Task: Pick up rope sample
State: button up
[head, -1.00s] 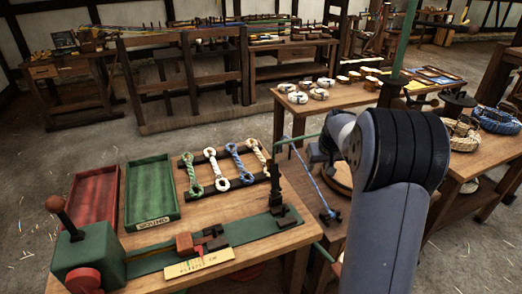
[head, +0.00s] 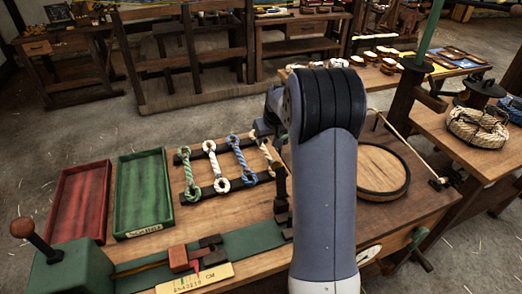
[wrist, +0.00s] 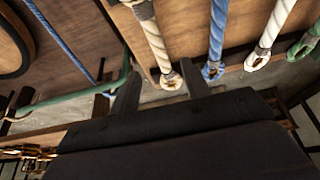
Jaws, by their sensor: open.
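Several rope samples with looped ends lie across two dark rails on the bench in the head view: a green one (head: 188,174), a white one (head: 215,166), a blue one (head: 240,160) and a tan one (head: 265,154), partly hidden by my arm. In the wrist view, the tan sample (wrist: 153,42) reaches down with its end loop near the gap between my fingers. The blue sample (wrist: 217,38), white sample (wrist: 276,22) and green sample (wrist: 304,43) are to its right. My gripper (wrist: 160,88) is open and empty; in the head view my arm largely hides it.
A red tray (head: 108,180) and a green tray (head: 117,200) lie left of the samples. A round wooden lid (head: 383,172) lies to the right.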

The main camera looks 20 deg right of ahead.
aim_at(265, 149)
jog(key=shift+p+x, duration=0.5)
jog(key=shift+x, duration=3)
grip_shut()
